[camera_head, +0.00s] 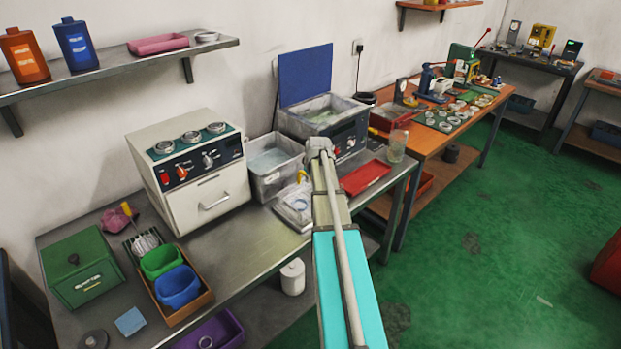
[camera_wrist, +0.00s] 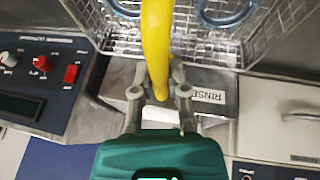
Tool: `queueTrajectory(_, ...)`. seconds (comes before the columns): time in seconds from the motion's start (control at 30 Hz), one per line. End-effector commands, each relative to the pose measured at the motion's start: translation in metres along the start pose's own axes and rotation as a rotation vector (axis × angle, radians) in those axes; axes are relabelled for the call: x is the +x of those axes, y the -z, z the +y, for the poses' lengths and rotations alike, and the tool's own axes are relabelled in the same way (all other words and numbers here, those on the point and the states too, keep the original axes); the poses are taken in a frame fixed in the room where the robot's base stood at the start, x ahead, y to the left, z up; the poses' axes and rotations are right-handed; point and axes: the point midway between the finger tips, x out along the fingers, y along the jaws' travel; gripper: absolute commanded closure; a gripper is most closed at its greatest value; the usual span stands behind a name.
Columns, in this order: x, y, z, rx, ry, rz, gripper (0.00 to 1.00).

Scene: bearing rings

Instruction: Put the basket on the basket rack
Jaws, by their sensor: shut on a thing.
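My gripper (camera_wrist: 160,76) is shut on the yellow handle (camera_wrist: 157,38) of a wire-mesh basket (camera_wrist: 239,54), with a finger on each side of it. Blue rings (camera_wrist: 226,15) lie inside the basket. In the head view, the basket (camera_head: 294,207) is in front of the rinse tank (camera_head: 270,165), near the bench's front edge, with its yellow handle (camera_head: 302,176) up. My arm partly covers that area. I cannot tell whether the basket touches the bench or hangs just above it. I cannot pick out the basket rack for certain.
A white appliance (camera_head: 208,205) stands left of the rinse tank. A blue-lidded cleaner (camera_head: 347,138) stands behind to the right. A red tray (camera_head: 365,177) and a glass jar (camera_head: 396,146) are right of my arm. Bare bench (camera_head: 245,240) shows left of the basket.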

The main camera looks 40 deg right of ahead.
Motion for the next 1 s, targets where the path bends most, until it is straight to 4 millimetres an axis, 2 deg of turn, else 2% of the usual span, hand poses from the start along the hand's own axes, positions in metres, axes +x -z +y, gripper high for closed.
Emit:
queueTrajectory(0.07, 0.000, 0.000, 0.000, 0.000, 0.000, 0.001, 1.00)
queueTrajectory(0.1, 0.000, 0.000, 0.000, 0.000, 0.000, 0.001, 0.73)
queueTrajectory(0.27, 0.000, 0.000, 0.000, 0.000, 0.000, 0.000, 0.44)
queueTrajectory(0.3, 0.000, 0.000, 0.000, 0.000, 0.000, 0.000, 0.41)
queueTrajectory(0.67, -0.001, 0.000, 0.000, 0.000, 0.000, -0.001, 0.41)
queueTrajectory(1.0, -0.018, 0.007, 0.004, 0.000, 0.000, 0.000, 0.41)
